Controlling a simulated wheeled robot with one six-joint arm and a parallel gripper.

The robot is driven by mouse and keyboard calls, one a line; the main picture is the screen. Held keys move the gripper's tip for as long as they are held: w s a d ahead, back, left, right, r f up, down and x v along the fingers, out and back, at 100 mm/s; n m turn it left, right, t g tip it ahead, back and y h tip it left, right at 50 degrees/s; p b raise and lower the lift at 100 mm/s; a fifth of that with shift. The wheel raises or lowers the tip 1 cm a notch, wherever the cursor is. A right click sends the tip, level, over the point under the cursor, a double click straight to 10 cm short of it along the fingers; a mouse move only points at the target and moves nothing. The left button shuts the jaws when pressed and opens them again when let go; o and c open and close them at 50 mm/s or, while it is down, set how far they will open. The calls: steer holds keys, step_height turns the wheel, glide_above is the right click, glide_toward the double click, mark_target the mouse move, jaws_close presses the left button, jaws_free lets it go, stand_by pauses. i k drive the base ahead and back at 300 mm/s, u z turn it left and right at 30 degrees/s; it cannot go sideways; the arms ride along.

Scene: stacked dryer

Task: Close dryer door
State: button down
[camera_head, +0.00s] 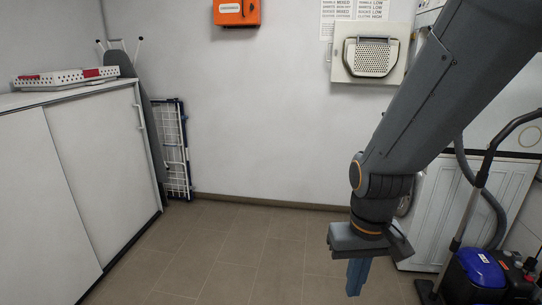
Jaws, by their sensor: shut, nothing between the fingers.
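The dryer door (395,75) stands open at the upper right, a pale square panel with a grey perforated inner part facing me. The dryer (428,17) is the upper white machine at the right edge. Most of it is hidden behind my arm, including its opening. My gripper (356,278) hangs pointing down at the lower middle right, well below the door and apart from it. Its blue fingers are shut and hold nothing.
A lower white machine (485,190) stands at the right. A blue and black vacuum cleaner (482,270) with a hose is in front of it. A white cabinet (100,150) with a perforated tray (70,78) is at the left. The tiled floor (245,250) between is clear.

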mark_target(351, 63)
steer(key=z, duration=0.05)
steer(key=i, duration=1.8)
steer(key=z, duration=0.25)
steer(key=i, duration=1.8)
steer(key=z, duration=0.1)
